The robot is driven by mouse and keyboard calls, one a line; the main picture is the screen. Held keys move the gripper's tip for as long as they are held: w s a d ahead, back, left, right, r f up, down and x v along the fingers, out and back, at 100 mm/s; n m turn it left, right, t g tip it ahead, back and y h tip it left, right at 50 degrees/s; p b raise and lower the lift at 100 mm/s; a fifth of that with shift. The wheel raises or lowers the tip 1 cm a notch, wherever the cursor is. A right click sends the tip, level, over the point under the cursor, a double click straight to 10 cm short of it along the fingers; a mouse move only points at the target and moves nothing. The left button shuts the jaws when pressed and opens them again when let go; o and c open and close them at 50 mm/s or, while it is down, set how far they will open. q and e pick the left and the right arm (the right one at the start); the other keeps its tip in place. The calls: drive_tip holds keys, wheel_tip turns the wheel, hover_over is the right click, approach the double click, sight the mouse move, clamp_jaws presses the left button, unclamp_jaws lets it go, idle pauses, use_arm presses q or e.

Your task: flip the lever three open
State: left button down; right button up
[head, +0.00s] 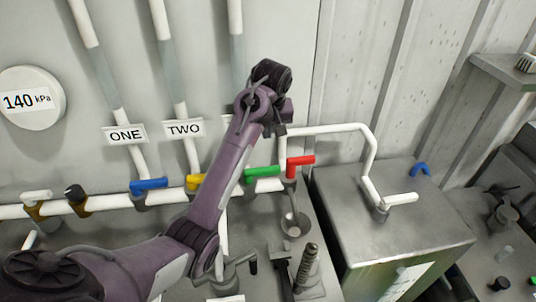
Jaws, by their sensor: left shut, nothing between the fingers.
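A row of coloured levers sits on the white horizontal pipe: a blue lever (149,184) below the ONE sign (125,135), a yellow lever (197,181) near the TWO sign (184,129), and a green lever (263,172) third along. The green lever's handle points right. A sign edge (228,119) shows behind my arm; its text is hidden. My left arm crosses in front of the pipes. My left gripper (281,129) is shut and empty, above the green lever and left of the red lever (301,160), apparently apart from both. My right gripper is out of view.
A metal box (415,233) with a white bent pipe (370,150) stands at the right. A threaded post (307,267) rises in front.

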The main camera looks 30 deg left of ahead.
sight(262, 174)
use_arm(q)
drive_tip(key=p+x, duration=0.4)
drive_tip(key=x, duration=0.6)
drive_tip(key=s+d+p, duration=0.2)
drive_tip(key=s+p, duration=0.1)
drive_tip(key=shift+s+d+r, duration=0.1)
drive_tip(key=shift+s+d, duration=0.1)
drive_tip(key=shift+w, duration=0.15)
